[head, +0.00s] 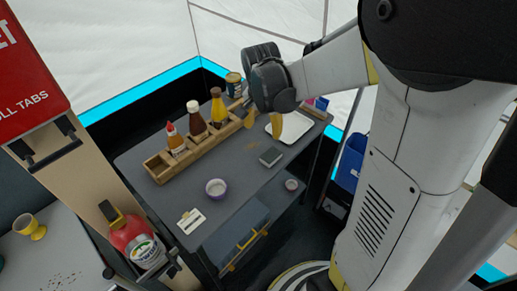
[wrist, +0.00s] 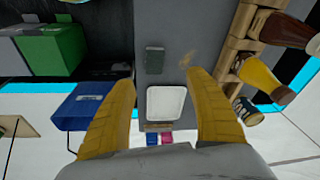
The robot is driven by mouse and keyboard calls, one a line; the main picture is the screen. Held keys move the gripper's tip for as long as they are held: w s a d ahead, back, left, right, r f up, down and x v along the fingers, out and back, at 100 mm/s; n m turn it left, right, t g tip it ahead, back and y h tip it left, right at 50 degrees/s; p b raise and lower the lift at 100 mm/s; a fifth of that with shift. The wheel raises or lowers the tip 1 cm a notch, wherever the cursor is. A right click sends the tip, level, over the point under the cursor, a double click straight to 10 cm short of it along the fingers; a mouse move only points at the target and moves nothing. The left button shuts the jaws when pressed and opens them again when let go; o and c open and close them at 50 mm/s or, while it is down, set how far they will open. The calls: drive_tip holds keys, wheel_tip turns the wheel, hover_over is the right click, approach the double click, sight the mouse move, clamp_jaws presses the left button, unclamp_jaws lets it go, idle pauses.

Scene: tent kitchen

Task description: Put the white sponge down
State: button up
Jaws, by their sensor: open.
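My gripper (head: 263,129) is above the far right part of the grey table, with its yellow fingers pointing down. In the wrist view my gripper (wrist: 162,78) is open, its fingers wide apart, and nothing is held between them. A white tray (head: 298,134) lies on the table beneath and beyond the fingers; it also shows between them in the wrist view (wrist: 166,104). I cannot make out a white sponge for certain. A small white flat item (head: 190,219) with dark marks lies at the near table corner; I cannot tell what it is.
A dark grey-green block (head: 271,156) lies near the tray. A wooden rack (head: 191,153) with sauce bottles lines the back edge. The middle has bare room. A blue bin (head: 349,163) stands right.

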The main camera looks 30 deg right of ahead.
drive_tip(key=s+a+r+n+t, duration=0.2)
drive_tip(key=s+a+r+n, duration=0.2)
drive_tip(key=s, duration=0.3)
drive_tip(key=s+a+r+n+t+y, duration=0.1)
drive_tip(key=s+a+r+n+t, duration=0.2)
drive_tip(key=s+a+r+n, duration=0.2)
drive_tip(key=s+a+n, duration=0.1)
drive_tip(key=s+n, duration=0.1)
drive_tip(key=s, duration=0.1)
drive_tip(key=shift+a, duration=0.2)
